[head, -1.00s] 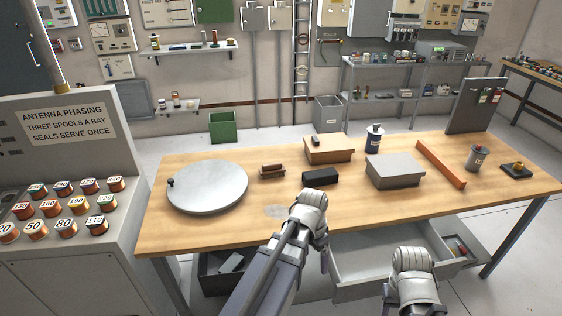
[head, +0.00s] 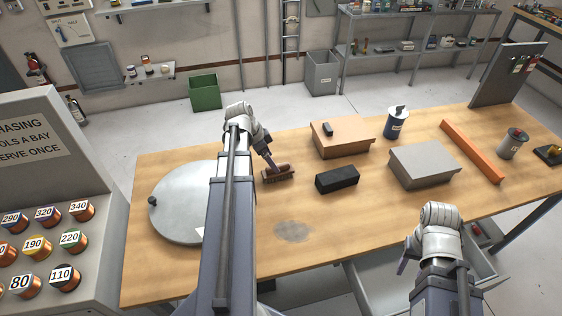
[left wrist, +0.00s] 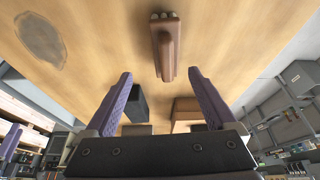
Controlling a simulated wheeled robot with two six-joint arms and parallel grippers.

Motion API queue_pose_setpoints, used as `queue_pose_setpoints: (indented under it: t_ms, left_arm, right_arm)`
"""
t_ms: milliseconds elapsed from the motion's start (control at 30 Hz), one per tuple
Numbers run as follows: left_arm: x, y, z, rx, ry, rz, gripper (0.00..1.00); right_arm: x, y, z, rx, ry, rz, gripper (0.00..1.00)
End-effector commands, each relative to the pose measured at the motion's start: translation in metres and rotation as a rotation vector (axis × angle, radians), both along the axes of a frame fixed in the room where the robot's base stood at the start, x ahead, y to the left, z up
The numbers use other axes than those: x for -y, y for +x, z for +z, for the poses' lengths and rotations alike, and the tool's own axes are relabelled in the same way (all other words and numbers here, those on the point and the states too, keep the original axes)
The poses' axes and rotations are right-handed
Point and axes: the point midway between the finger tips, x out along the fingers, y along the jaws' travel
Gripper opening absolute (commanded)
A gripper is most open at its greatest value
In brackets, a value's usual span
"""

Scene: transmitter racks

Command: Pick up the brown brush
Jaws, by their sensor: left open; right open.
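The brown brush (head: 279,174) lies on the wooden table, to the right of the round grey disc. My left gripper (head: 269,160) is just behind and above it in the head view. In the left wrist view, the two purple fingers of the left gripper (left wrist: 158,76) are apart, and the brush (left wrist: 165,42) lies ahead of the gap, its handle end pointing between them. The fingers do not hold it.
A black block (head: 337,180), a tan box (head: 340,140) and a grey box (head: 422,166) stand right of the brush. The round disc (head: 178,215) is partly behind my left arm. An orange bar (head: 470,150) lies farther right. An open drawer (head: 380,285) juts out below.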

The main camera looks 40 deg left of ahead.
Motion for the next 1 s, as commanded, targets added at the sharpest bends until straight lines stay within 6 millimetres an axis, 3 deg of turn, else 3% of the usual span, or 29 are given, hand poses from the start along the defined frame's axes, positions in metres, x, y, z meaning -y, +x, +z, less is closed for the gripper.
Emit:
queue_pose_setpoints:
  t_ms: [267,533,833,1000]
  left_arm:
    - [-0.005,-0.001,-0.002,0.009,0.002,-0.003,0.90]
    - [-0.001,0.006,-0.024,0.008,0.002,-0.002,0.90]
    - [0.000,0.009,-0.029,0.008,0.002,-0.002,0.90]
    - [0.002,0.014,-0.046,0.007,0.002,-0.003,0.90]
  right_arm:
    - [0.000,0.000,-0.002,0.000,0.000,0.000,0.50]
    - [0.000,0.000,-0.024,0.000,0.000,0.000,0.50]
    - [0.000,0.000,-0.029,0.000,0.000,0.000,0.50]
    - [0.000,0.000,-0.046,0.000,0.000,0.000,0.50]
